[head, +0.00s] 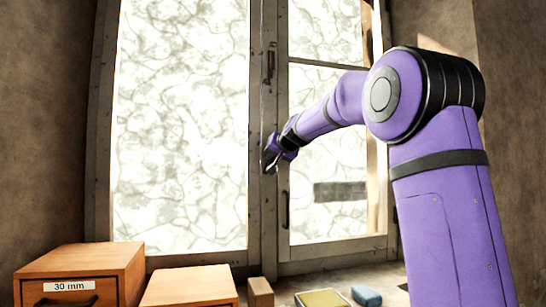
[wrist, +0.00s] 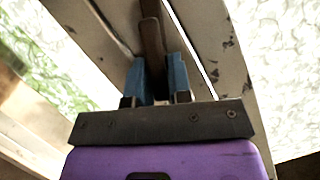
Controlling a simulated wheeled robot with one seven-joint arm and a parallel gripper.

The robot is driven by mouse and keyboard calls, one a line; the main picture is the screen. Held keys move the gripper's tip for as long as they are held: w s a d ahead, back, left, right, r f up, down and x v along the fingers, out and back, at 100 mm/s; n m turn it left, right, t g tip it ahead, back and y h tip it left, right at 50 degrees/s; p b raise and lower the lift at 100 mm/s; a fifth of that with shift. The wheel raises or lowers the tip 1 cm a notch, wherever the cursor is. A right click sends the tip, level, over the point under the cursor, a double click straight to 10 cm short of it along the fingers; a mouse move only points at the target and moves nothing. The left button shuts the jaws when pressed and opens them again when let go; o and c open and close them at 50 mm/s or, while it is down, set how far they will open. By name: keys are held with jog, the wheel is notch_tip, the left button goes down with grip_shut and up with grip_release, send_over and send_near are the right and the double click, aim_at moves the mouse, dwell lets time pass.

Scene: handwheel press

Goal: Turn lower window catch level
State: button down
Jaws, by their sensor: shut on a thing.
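The lower window catch (wrist: 151,42) is a dark brown bar in the wrist view. It stands between the blue fingers of my gripper (wrist: 158,78), which are shut on it. The bar runs roughly along the window's central post (wrist: 206,40); its exact angle is hard to read. In the head view my gripper (head: 271,155) is at the central post (head: 262,220), about mid-height, and mostly hides the lower catch. The upper catch (head: 270,66) is a dark upright lever higher on the same post.
A dark pull handle (head: 285,211) is on the right sash, below my gripper. Along the bottom are a wooden drawer box labelled "30 mm" (head: 110,262), another wooden box (head: 190,286), a small wooden block (head: 260,291), a yellow-topped item (head: 322,299) and a blue item (head: 366,295).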

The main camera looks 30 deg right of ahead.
jog(key=m+t+y, duration=0.1)
jog(key=m, duration=0.2)
jog(key=f+m+t+y, duration=0.1)
jog(key=m, duration=0.2)
jog(key=d+m+t+y, duration=0.1)
jog(key=m+t, duration=0.1)
jog(key=m, duration=0.2)
jog(key=shift+s+f, duration=0.15)
jog(key=shift+f, duration=0.15)
dwell(0.6)
jog(key=c, duration=1.1)
grip_release()
jog(key=s, duration=0.7)
jog(key=s+d, duration=0.1)
jog(key=s, duration=0.2)
jog(key=shift+s+d, duration=0.1)
jog(key=shift+s, duration=0.3)
